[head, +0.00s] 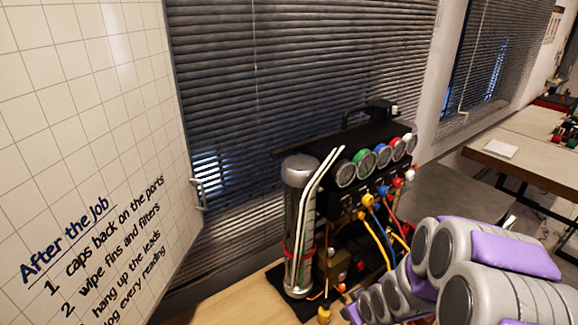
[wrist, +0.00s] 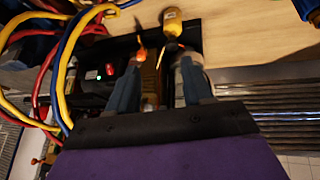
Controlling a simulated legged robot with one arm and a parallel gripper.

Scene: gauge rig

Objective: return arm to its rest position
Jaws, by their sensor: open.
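My arm (head: 470,270), grey with purple pads, reaches in from the lower right of the head view toward the gauge rig (head: 375,150). My gripper's fingers are not clearly visible there. In the wrist view my gripper (wrist: 163,55) is open, its two fingers apart with nothing gripped between them. A small yellow fitting (wrist: 172,22) lies just beyond the fingertips, on or near the wooden bench. I cannot tell whether a fingertip touches it. A yellow fitting also shows at the bottom of the head view (head: 324,313).
Red, yellow and blue hoses (wrist: 62,60) loop close to the left of my gripper. A silver cylinder (head: 300,220) stands left of the rig. A whiteboard (head: 85,130) is at the left. A far table (head: 530,150) is at the right. Blinds (head: 290,70) hang behind.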

